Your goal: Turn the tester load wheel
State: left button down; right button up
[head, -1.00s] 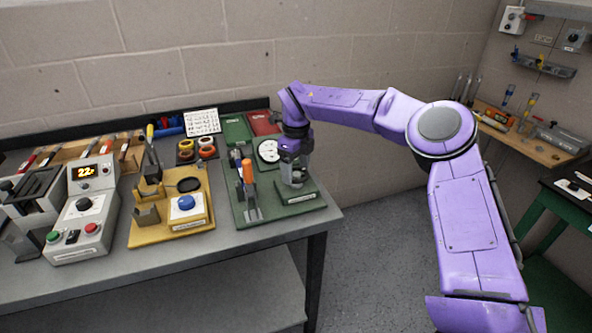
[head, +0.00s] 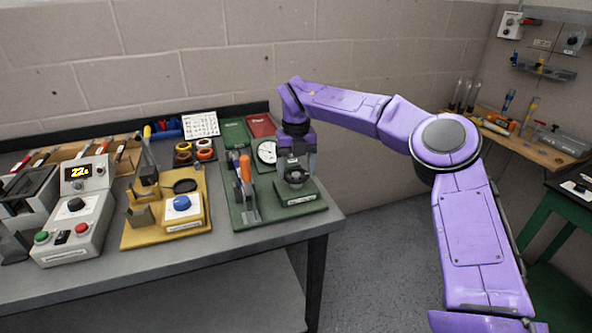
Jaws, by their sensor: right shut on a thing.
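The green-based tester (head: 248,214) sits at the right end of the grey bench. It has a round white dial (head: 267,152), and a lever tool with an orange handle (head: 246,168) stands at its left. The dark load wheel (head: 296,179) is at the right of the base, partly hidden by my gripper. My right gripper (head: 297,174) points down over the wheel, with one finger at each side, shut on it. My left gripper is out of the picture.
A yellow fixture (head: 142,238) with a blue button (head: 182,203) stands left of the tester. Farther left is a grey control box (head: 82,225) with a lit display. Red and green booklets lie behind the dial. Floor right of the bench is clear.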

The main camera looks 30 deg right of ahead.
aim_at(296, 173)
jog(key=shift+m, duration=0.3)
jog(key=o, duration=1)
jog(key=shift+o, duration=0.2)
notch_tip(296, 173, up, 11)
jog(key=shift+f+p, duration=0.2)
jog(key=shift+p, duration=0.15)
